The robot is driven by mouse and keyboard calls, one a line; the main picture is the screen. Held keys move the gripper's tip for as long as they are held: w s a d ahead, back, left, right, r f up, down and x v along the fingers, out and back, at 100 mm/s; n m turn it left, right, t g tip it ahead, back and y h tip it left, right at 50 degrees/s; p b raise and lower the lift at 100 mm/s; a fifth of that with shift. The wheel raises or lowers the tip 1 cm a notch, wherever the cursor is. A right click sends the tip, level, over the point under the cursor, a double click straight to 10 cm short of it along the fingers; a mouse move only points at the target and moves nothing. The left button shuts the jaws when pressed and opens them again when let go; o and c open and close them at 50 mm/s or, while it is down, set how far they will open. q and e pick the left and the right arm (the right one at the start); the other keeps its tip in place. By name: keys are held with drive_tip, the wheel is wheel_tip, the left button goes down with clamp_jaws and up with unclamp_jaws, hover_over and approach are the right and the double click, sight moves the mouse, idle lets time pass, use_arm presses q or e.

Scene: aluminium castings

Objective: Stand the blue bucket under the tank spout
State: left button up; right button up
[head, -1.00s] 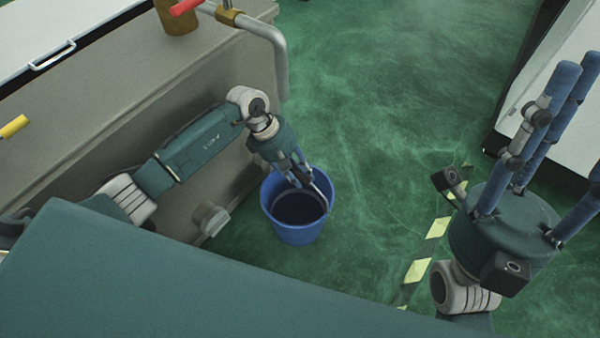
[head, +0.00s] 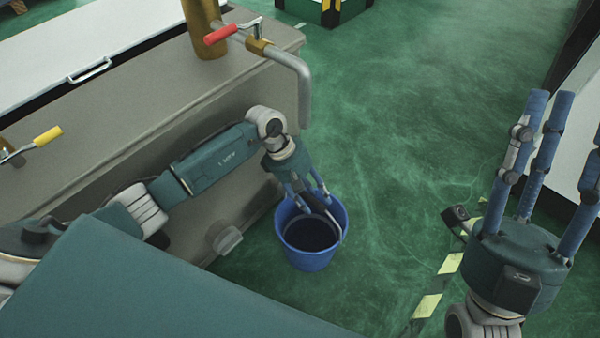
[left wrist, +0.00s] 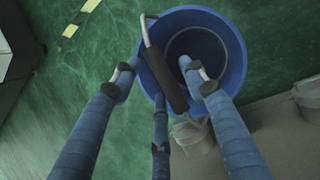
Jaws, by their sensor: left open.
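The blue bucket (head: 297,250) stands upright on the green floor beside the tank's side wall. It also shows in the left wrist view (left wrist: 236,60). Its wire handle with a dark grip (left wrist: 165,75) leans across the rim. My left gripper (head: 308,194) is open over the bucket's near-tank rim, its fingers spread around the handle grip without closing on it. The tank spout (head: 303,85), a grey bent pipe, points down above and beyond the bucket; whether the bucket is exactly below it I cannot tell. My right gripper (head: 550,120) is open and empty, fingers up.
The grey-brown tank (head: 170,110) fills the left, with a red-handled valve (head: 221,34) and a yellow-handled one (head: 47,136) on top. A stub fitting (head: 224,238) juts from its wall near the bucket. A white cabinet stands at right. The floor between is clear.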

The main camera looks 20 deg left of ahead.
use_arm(q)
drive_tip(key=shift+p+v, duration=0.55)
drive_tip(key=shift+v, duration=0.65)
drive_tip(key=p+v, duration=0.1)
drive_tip(key=v, duration=0.1)
drive_tip(key=shift+a+r+p, duration=0.1)
drive_tip(key=shift+r+p, duration=0.2)
drive_tip(key=shift+r, duration=0.1)
use_arm(e)
drive_tip(key=w+a+f+g+h, duration=0.1)
drive_tip(key=w+f+g+h, duration=0.2)
drive_tip(key=w+f+g, duration=0.6)
use_arm(q)
drive_tip(key=shift+p+v, duration=0.55)
drive_tip(key=shift+v, duration=0.5)
drive_tip(key=shift+p+v, duration=0.7)
drive_tip(key=shift+v, duration=0.8)
use_arm(e)
wheel_tip(320, 180, down, 17)
drive_tip(key=d+g+h, duration=0.1)
drive_tip(key=g+h, duration=0.1)
drive_tip(key=g, duration=0.3)
drive_tip(key=shift+w+d+r, duration=0.15)
drive_tip(key=shift+w+d, duration=0.05)
drive_tip(key=shift+d, duration=0.15)
